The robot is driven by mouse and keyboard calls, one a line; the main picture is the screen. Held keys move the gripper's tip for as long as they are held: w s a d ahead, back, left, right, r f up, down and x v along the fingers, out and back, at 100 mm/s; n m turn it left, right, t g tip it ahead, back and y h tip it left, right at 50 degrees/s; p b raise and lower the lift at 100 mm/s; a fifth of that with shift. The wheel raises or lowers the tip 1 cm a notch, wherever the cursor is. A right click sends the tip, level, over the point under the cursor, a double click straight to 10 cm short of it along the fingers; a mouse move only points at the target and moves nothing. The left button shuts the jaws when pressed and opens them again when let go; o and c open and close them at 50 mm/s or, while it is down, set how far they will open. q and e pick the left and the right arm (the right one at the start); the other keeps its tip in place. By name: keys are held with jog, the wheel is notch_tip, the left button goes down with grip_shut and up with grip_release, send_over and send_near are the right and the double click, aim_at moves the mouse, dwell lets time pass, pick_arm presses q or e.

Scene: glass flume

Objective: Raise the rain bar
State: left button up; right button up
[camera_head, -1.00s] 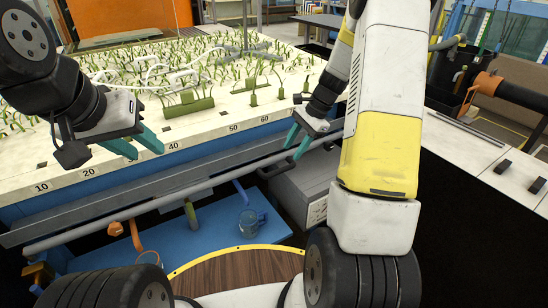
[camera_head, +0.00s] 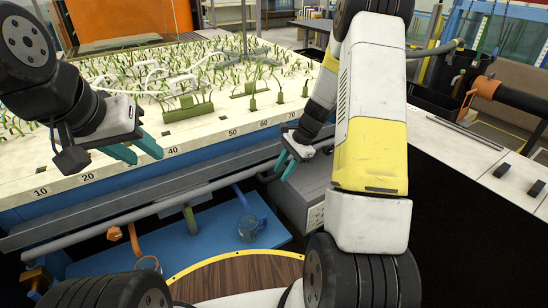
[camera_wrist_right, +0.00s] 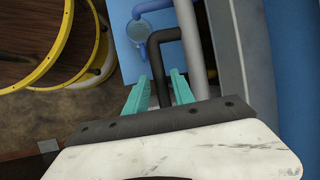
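A grey horizontal pipe (camera_head: 160,205) runs along the front of the planted flume bed; I cannot tell whether it is the rain bar. A black bent handle (camera_wrist_right: 160,62) shows beside a grey pipe (camera_wrist_right: 190,45) in the right wrist view. My right gripper (camera_head: 286,166) is open at the right end of the front pipe. In the right wrist view its teal fingers (camera_wrist_right: 160,90) lie on either side of the black handle, with gaps visible; how deep the handle sits between them is unclear. My left gripper (camera_head: 138,151) is open and empty above the bed's front edge.
The white bed (camera_head: 200,125) carries several green plants and a number scale along its front edge. Below, a blue shelf (camera_head: 215,240) holds a clear jug (camera_head: 248,227). A grey box (camera_head: 305,195) stands right of the shelf. A white counter (camera_head: 480,160) is at right.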

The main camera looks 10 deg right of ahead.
grip_shut()
dwell(1.2)
